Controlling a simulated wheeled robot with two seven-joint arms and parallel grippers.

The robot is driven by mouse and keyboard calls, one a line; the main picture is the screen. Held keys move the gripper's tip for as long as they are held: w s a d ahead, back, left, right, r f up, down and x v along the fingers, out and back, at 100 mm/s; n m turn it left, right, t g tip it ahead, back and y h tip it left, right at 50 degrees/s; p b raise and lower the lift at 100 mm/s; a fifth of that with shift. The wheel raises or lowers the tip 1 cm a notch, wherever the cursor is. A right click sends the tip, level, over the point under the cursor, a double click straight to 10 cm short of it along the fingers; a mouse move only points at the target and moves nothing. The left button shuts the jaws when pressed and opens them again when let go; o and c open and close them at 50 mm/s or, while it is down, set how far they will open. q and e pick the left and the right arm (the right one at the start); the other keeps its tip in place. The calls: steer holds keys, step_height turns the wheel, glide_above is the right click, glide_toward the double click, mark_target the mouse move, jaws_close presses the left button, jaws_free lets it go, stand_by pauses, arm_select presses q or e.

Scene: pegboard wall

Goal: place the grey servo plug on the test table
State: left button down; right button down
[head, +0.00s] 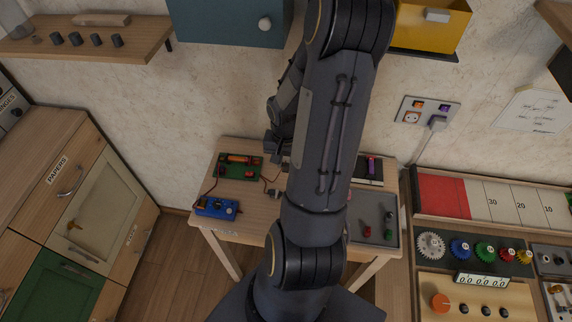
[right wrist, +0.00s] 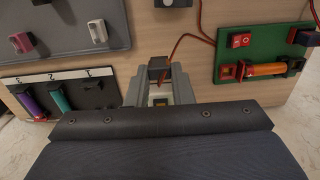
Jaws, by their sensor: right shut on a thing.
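My right gripper (right wrist: 160,92) is over the table, its grey fingers on both sides of a small dark grey plug (right wrist: 158,68), which I take as the grey servo plug. A red wire runs to this plug in the right wrist view. I cannot tell whether it touches the table. In the head view my right gripper (head: 278,145) is at the table's back edge, partly behind my arm, and the held plug cannot be made out. The wooden test table (head: 255,218) stands below, its middle hidden by my arm. My left gripper is not in view.
A green board (head: 238,167) with a red-orange part and a blue meter (head: 217,207) are on the table's left. A dark connector (head: 275,193) lies near the middle. A grey tray (head: 373,238) and a rack with tubes (right wrist: 62,92) are on the right. Bare wood surrounds the connector.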

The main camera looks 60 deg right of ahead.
steer(key=shift+w+d+f, duration=0.25)
steer(key=shift+d+f, duration=0.15)
steer(key=shift+f, duration=0.15)
steer(key=shift+d+f, duration=0.15)
steer(key=shift+f, duration=1.6)
steer(key=shift+f, duration=0.25)
steer(key=c, duration=1.3)
jaws_free()
steer(key=shift+r, duration=0.15)
step_height(320, 180, up, 12)
steer(key=f, duration=0.1)
steer(key=w+a+r+n+t, duration=0.3)
steer(key=a+r+n, duration=0.3)
steer(key=a+r, duration=0.65)
steer(key=s+a+n+t+y, duration=0.1)
steer(key=s+a+n, duration=0.1)
steer(key=a, duration=0.2)
steer(key=s+a+r+n+y, duration=0.1)
steer(key=s+a+n, duration=0.1)
steer(key=a, duration=0.3)
steer(key=s+a+n+t+y, duration=0.1)
steer(key=a+n, duration=0.1)
steer(key=a, duration=0.3)
steer(key=shift+s+r+t+y, duration=0.3)
steer(key=shift+s+r+y, duration=0.05)
steer(key=shift+s+y, duration=0.05)
